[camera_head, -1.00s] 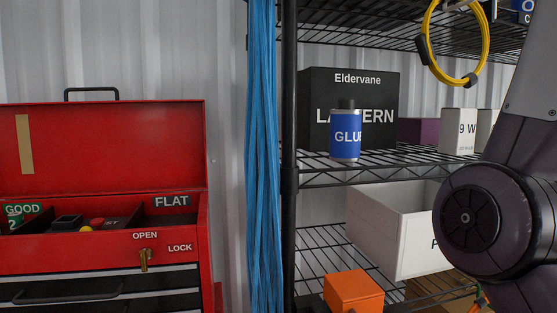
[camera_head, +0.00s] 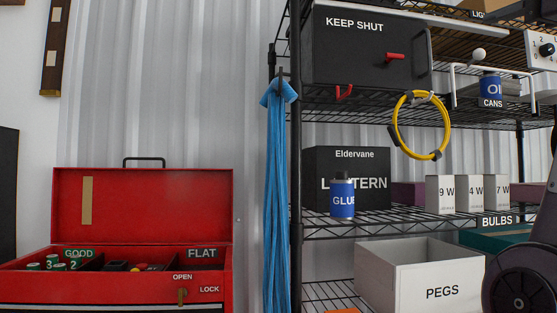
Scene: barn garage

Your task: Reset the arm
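My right arm (camera_head: 522,285) shows at the lower right edge as a dark purple-black link with a round joint. It is in front of the shelving at the right side. Its gripper is outside the picture. My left arm and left gripper are not in the picture either. No object is seen held.
A black wire shelf rack (camera_head: 296,240) holds a blue glue can (camera_head: 342,200), a black lantern box (camera_head: 372,165), bulb boxes (camera_head: 439,195) and a white PEGS bin (camera_head: 433,292). An open red toolbox (camera_head: 140,205) stands left. A blue cloth (camera_head: 277,190) and yellow coil (camera_head: 398,125) hang.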

